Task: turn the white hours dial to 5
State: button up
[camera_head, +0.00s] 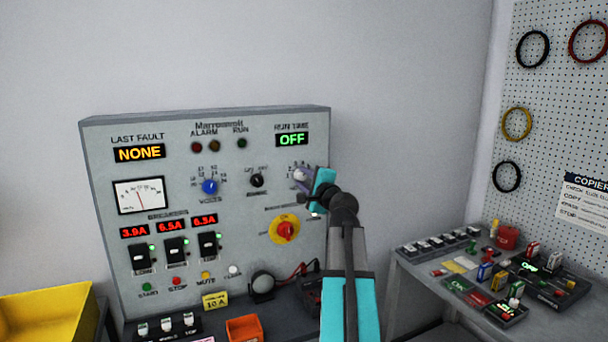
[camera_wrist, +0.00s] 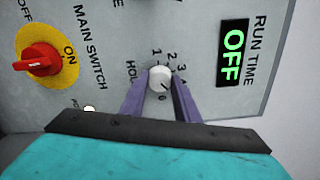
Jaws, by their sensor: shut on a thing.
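The white hours dial (camera_wrist: 159,78) sits on the grey panel below the green OFF run-time display (camera_wrist: 233,54). In the wrist view a dark mark on its face points to the lower right. The digits 1 to 4 show around its top and right; the lower right of the scale is partly hidden by a finger. My gripper (camera_wrist: 160,86) has its two purple fingers on either side of the dial, shut on it. In the head view the dial (camera_head: 300,175) is partly covered by my gripper (camera_head: 309,184) at the panel's right side.
The red and yellow main switch (camera_head: 285,230) is just below my gripper. A black knob (camera_head: 257,180) and the blue volts knob (camera_head: 210,187) lie to the left. A yellow bin (camera_head: 45,318) and an orange tray (camera_head: 243,329) stand low in front.

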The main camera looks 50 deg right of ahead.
jog(key=shift+m, duration=0.3)
jog(key=o, duration=1)
jog(key=shift+o, duration=0.2)
jog(key=shift+s, duration=0.15)
jog(key=b+v, duration=0.3)
jog(key=v, duration=1)
jog(key=shift+s+b, duration=0.3)
jog(key=shift+b, duration=0.05)
jog(key=shift+a, duration=0.15)
